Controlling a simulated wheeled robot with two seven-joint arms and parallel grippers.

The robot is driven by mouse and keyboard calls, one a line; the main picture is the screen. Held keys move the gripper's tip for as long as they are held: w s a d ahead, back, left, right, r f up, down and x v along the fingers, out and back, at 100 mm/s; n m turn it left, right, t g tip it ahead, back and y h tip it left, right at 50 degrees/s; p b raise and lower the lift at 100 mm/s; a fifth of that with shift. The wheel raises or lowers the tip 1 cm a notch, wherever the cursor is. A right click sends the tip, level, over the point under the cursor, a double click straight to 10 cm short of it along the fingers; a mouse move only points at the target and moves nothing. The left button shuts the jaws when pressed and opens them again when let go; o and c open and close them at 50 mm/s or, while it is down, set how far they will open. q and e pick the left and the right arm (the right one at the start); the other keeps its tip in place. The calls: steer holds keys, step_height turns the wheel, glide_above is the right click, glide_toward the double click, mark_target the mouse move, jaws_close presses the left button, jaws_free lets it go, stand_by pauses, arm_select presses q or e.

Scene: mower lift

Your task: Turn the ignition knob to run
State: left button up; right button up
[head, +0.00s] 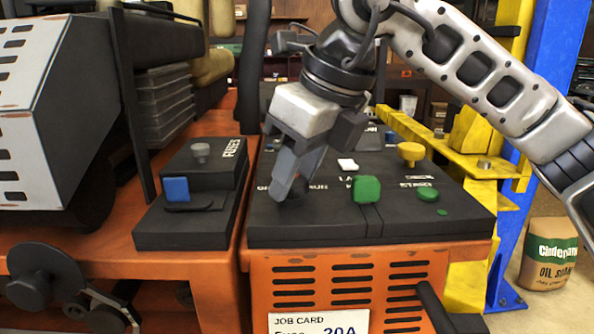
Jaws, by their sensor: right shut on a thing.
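My right gripper (284,190) comes down from the upper right onto the left part of the black control panel (330,233). Its fingers are shut on the ignition knob (293,213), a dark knob mostly hidden behind them. Part of a white label ending in "UN" shows just right of the fingers, and the rest is covered. Which way the knob points cannot be told. My left gripper is not in view.
On the panel are a green block-shaped knob (367,189), a green button (428,195), a yellow knob (411,153) and a white switch (348,164). Left is a fuse box (205,168) with a blue switch (176,189). A yellow-and-blue lift frame (530,130) stands at right.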

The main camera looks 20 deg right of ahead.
steer(key=o, duration=1)
steer(key=shift+r, duration=0.1)
steer(key=p+v, duration=0.1)
steer(key=v, duration=1.4)
steer(key=shift+s+d+r, duration=0.15)
steer(key=shift+s+r, duration=0.05)
steer(key=shift+r, duration=0.15)
